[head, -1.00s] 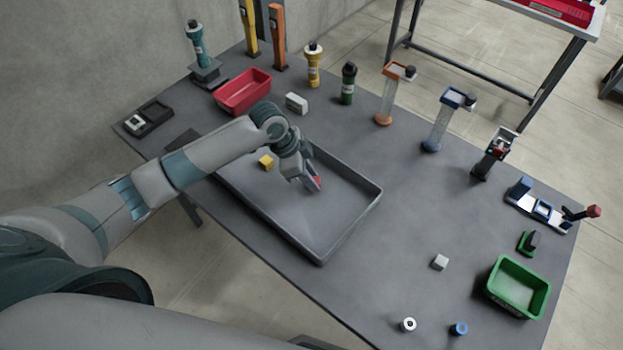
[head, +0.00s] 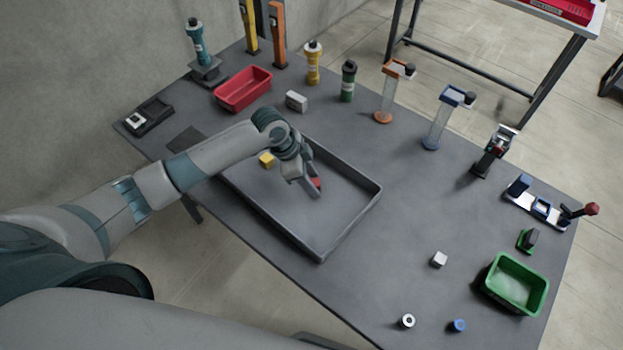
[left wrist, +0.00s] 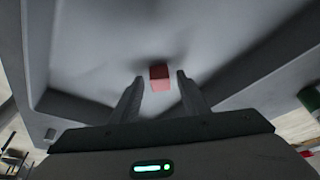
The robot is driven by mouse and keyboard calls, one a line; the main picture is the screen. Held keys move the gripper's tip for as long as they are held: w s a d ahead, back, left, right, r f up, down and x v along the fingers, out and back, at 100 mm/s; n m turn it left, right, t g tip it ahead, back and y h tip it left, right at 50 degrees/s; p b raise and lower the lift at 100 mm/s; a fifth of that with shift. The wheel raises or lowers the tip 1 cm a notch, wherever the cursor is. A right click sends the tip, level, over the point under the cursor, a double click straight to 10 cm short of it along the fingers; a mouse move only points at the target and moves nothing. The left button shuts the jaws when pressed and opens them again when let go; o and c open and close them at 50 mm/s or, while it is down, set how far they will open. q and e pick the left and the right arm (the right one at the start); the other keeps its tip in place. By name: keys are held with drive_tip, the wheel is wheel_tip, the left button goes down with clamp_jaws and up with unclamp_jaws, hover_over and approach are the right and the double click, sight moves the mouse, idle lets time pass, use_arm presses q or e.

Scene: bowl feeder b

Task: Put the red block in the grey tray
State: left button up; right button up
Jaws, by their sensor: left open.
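The red block (head: 316,183) shows beside my left gripper's fingers in the head view, partly hidden by them. In the left wrist view the red block (left wrist: 159,77) lies between and just beyond the two open fingertips. The grey tray (head: 334,238) is a large shallow tray in the middle of the table, and the block appears inside its walls. My left gripper (head: 312,186) is open over the tray; it also shows in the left wrist view (left wrist: 159,80). Whether the fingers touch the block cannot be told. My right gripper is not in view.
A yellow block (head: 266,160) lies in the tray near my left wrist. A red bin (head: 243,91) and a white block (head: 296,101) stand behind the tray. A green bin (head: 517,284) and a small white cube (head: 439,259) are at the right.

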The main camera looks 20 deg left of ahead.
use_arm(q)
drive_tip(key=b+v, duration=0.2)
drive_tip(key=v, duration=1)
drive_tip(key=shift+r+b, duration=0.15)
drive_tip(key=shift+b, duration=0.2)
